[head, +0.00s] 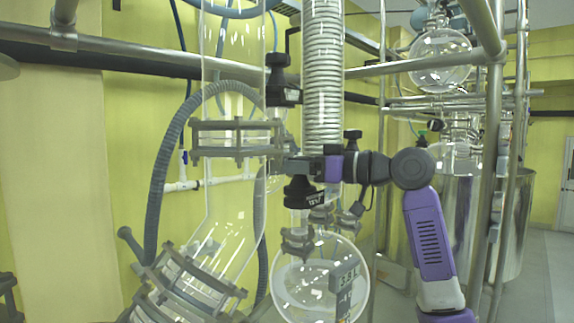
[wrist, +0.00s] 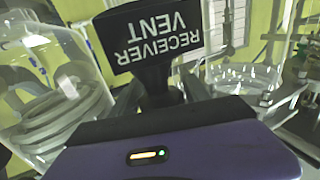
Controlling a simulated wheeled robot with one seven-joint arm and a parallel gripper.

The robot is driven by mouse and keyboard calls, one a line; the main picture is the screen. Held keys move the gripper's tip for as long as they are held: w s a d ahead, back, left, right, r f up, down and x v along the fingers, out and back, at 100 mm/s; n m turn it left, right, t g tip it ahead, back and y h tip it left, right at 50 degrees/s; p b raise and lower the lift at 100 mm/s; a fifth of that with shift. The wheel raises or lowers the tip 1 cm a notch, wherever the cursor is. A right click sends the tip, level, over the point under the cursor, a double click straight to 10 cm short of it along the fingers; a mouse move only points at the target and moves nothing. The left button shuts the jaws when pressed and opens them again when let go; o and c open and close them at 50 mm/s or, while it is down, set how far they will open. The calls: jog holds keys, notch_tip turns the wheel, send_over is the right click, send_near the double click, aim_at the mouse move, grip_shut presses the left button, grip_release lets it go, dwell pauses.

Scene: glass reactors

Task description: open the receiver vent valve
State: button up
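The receiver vent valve has a black handle with a white "RECEIVER VENT" label (wrist: 158,37), upside down in the wrist view. In the head view the black handle (head: 303,192) is beside the glass column, above the round receiver flask. My gripper (head: 300,168) is at this handle. In the wrist view its two grey fingers (wrist: 161,97) stand on either side of the dark stem below the label, apart from each other. Gaps seem to show beside the stem; contact cannot be made out. The fingertips are partly hidden.
A round glass flask (head: 318,280) hangs just below my gripper. A ribbed coil condenser (head: 322,75) rises above it. A clamped glass column (head: 232,190) with a grey hose (head: 160,165) is at left. Metal frame posts (head: 492,170) stand at right, near my arm.

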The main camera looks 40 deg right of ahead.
jog(key=b+v, duration=0.2)
jog(key=v, duration=0.6)
jog(key=shift+b, duration=0.3)
dwell(0.4)
